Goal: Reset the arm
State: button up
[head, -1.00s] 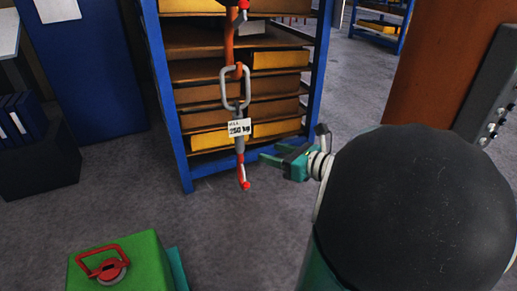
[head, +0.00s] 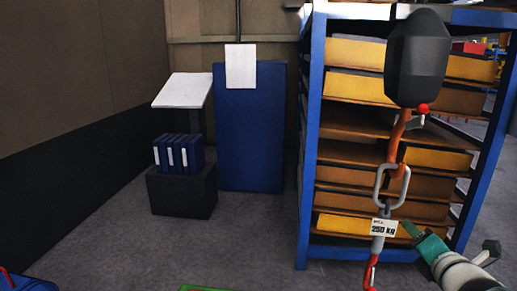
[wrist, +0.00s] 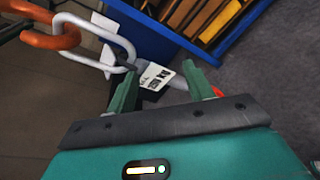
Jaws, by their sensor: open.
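My gripper (head: 410,230) shows at the lower right of the head view, its green fingers pointing up and left. In the wrist view my gripper (wrist: 160,67) has its two green fingers apart. A hanging chain (head: 391,186) with orange and grey links carries a white "250 kg" tag (head: 384,227) and a red-tipped hook (head: 370,273) at its lower end. In the wrist view the tag (wrist: 157,80) appears between and beyond the fingers, and a grey link (wrist: 92,42) lies left of them. I cannot tell whether any finger touches the chain.
A blue-framed rack (head: 310,150) with yellow and brown trays stands behind the chain. A dark hoist body (head: 417,58) hangs above. A blue panel (head: 248,130), a white sloped board (head: 183,90) and binders on a black box (head: 181,192) stand left.

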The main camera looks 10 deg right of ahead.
jog(key=s+a+f+m+g+y, duration=0.1)
jog(key=s+a+f+m+g, duration=0.1)
jog(key=a+m, duration=0.6)
jog(key=s+a+f+m+g+y, duration=0.1)
jog(key=s+a+m+g, duration=0.3)
jog(key=s+a+m, duration=0.2)
jog(key=s+a+f+m+g+y, duration=0.1)
jog(key=s+a+f+m+g, duration=0.1)
jog(key=a+m, duration=0.8)
jog(key=shift+s+a+f+g, duration=0.35)
jog(key=shift+s+a+g, duration=0.6)
jog(key=shift+a, duration=0.2)
jog(key=shift+c, duration=0.2)
dwell(0.7)
